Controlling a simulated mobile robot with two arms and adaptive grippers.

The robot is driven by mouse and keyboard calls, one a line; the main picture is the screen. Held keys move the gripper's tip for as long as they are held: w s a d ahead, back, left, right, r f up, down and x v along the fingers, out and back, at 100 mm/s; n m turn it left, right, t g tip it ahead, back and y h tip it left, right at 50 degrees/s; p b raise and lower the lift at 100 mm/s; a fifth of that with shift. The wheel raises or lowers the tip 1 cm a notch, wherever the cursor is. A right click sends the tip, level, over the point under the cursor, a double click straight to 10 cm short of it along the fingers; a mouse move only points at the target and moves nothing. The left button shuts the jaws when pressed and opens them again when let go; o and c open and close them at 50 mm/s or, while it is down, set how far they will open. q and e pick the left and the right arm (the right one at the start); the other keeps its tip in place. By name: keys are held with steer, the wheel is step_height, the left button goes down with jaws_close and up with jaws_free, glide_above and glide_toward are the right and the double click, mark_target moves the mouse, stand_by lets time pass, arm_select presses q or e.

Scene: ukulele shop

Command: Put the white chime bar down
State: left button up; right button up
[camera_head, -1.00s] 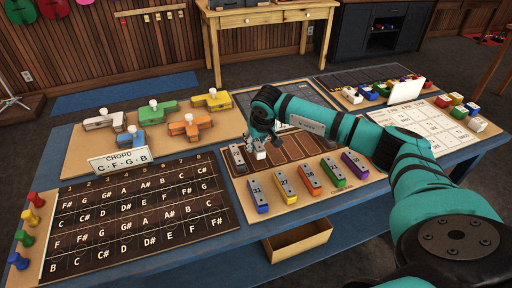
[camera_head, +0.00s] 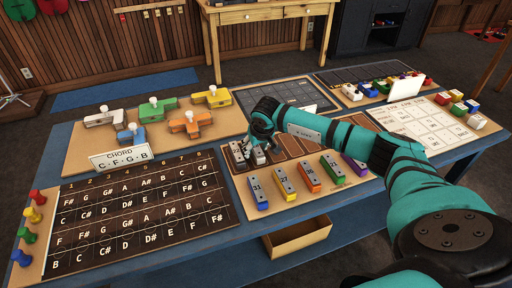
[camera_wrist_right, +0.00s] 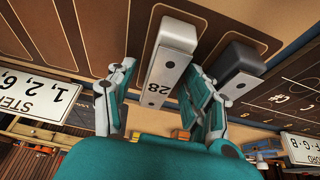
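The white chime bar (camera_head: 258,157), marked 28 in the right wrist view (camera_wrist_right: 165,75), lies in a slot of the brown slotted board (camera_head: 289,146), next to a dark grey chime bar (camera_head: 238,154). The dark bar also shows in the right wrist view (camera_wrist_right: 240,66). My right gripper (camera_head: 263,146) is right above the white bar. In the right wrist view its fingers (camera_wrist_right: 163,85) stand spread on both sides of the bar, with a gap on the left side. The fingers partly hide the bar in the head view. My left gripper is not in view.
Blue, yellow, orange, green and purple chime bars (camera_head: 309,178) lie along the board's front edge. A chord sign (camera_head: 121,158) and a letter board (camera_head: 137,213) are at the left. Further slots right of the white bar are empty. An open box (camera_head: 298,238) is below the table edge.

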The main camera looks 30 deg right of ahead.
steer(key=shift+r, duration=0.4)
steer(key=b+v, duration=0.1)
steer(key=v, duration=1)
steer(key=shift+s+r, duration=0.2)
steer(key=shift+s, duration=0.1)
steer(key=shift+a, duration=0.1)
